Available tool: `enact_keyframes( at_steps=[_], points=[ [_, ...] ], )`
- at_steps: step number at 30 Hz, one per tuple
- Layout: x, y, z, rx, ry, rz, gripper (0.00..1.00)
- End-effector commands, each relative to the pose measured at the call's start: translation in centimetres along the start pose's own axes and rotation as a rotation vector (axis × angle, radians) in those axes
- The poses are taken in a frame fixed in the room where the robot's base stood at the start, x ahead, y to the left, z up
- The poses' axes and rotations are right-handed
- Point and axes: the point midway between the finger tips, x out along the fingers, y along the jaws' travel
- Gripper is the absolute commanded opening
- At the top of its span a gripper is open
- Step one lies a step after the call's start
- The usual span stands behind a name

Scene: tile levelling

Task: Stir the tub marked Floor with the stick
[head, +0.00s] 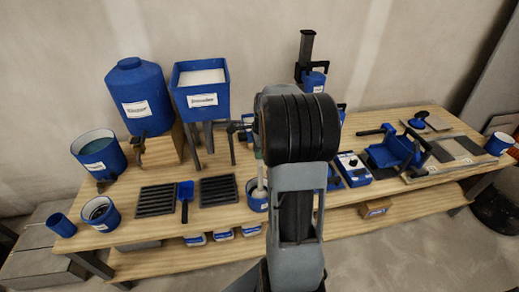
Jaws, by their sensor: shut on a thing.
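A pale stick (259,180) stands nearly upright in a small blue tub (256,206) near the front edge of the bench, just left of my arm. Its lower end is inside the tub's rim. The right side of this tub is hidden by my arm, and I cannot read a label on it. My gripper (260,147) is above the tub, mostly hidden by my own arm, and is shut on the stick's upper part. I cannot make out its fingers clearly.
The wooden bench (225,222) carries two dark grates (157,200) with a blue scoop (185,191) between them. Blue tubs (100,212) stand at the left. A labelled blue tank (140,95) and hopper (203,100) stand behind. A blue tool (393,152) lies at the right.

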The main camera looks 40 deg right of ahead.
Motion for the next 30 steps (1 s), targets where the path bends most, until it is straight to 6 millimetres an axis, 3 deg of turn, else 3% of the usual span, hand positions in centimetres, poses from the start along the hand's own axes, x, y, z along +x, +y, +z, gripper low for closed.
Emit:
enact_keyframes(
  at_steps=[15, 30],
  points=[
    [5.6, 0.0, -0.7, 0.001, 0.0, 0.001, 0.0],
    [7.9, 0.0, -1.0, 0.001, 0.0, 0.001, 0.0]
  ],
)
